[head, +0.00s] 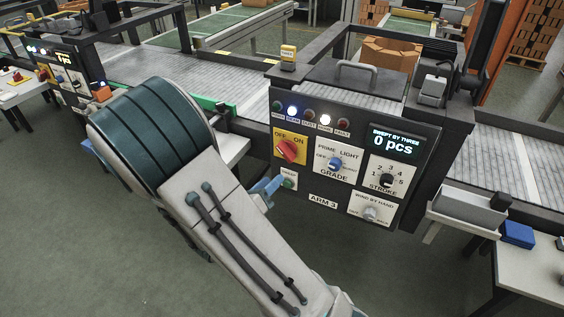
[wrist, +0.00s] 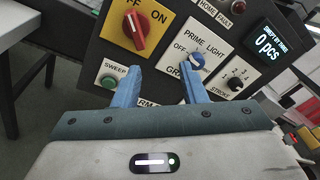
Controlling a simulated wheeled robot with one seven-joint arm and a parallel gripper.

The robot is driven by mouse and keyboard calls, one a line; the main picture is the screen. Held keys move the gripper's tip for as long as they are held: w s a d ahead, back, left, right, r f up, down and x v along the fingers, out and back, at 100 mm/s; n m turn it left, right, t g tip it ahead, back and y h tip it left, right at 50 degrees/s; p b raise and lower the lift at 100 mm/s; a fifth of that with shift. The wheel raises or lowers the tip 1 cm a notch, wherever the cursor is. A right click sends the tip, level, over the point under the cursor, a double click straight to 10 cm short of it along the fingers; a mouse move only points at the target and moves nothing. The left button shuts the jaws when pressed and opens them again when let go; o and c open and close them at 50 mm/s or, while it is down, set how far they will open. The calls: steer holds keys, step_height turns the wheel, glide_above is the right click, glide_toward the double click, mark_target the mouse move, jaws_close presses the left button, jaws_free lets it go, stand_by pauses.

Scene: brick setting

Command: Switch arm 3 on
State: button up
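The dark control panel labelled ARM 3 (head: 323,201) carries a red rotary knob (head: 288,150) on a yellow OFF/ON plate (head: 291,137). In the wrist view the red knob (wrist: 138,30) is at upper left, and its grip leans toward the OFF side. My gripper (head: 266,190) is at the panel's lower left, below the red knob. In the wrist view my gripper (wrist: 160,75) is open, with two blue fingers spread apart and nothing between them. The fingertips overlap the panel below the yellow plate and near the blue knob; contact cannot be told.
The panel also has a blue PRIME LIGHT knob (head: 336,163), a black STROKE knob (head: 386,180), a WING BY HAND knob (head: 371,213) and a green SWEEP button (head: 289,183). Two lamps are lit. The display (head: 396,145) reads 0 pcs. A conveyor (head: 170,75) runs behind.

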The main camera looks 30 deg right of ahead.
mark_target(283, 154)
steer(key=w+d+n, duration=0.1)
steer(key=w+d, duration=0.2)
steer(key=w+d+f+n+t, duration=0.1)
steer(key=w+d, duration=0.2)
steer(key=w, duration=0.1)
steer(key=w+d+n+t, duration=0.1)
steer(key=w+d, duration=0.2)
steer(key=shift+w+f+y, duration=0.15)
steer(key=shift+f+y, duration=0.2)
steer(key=shift+y, duration=0.05)
steer(key=shift+c, duration=0.4)
jaws_close()
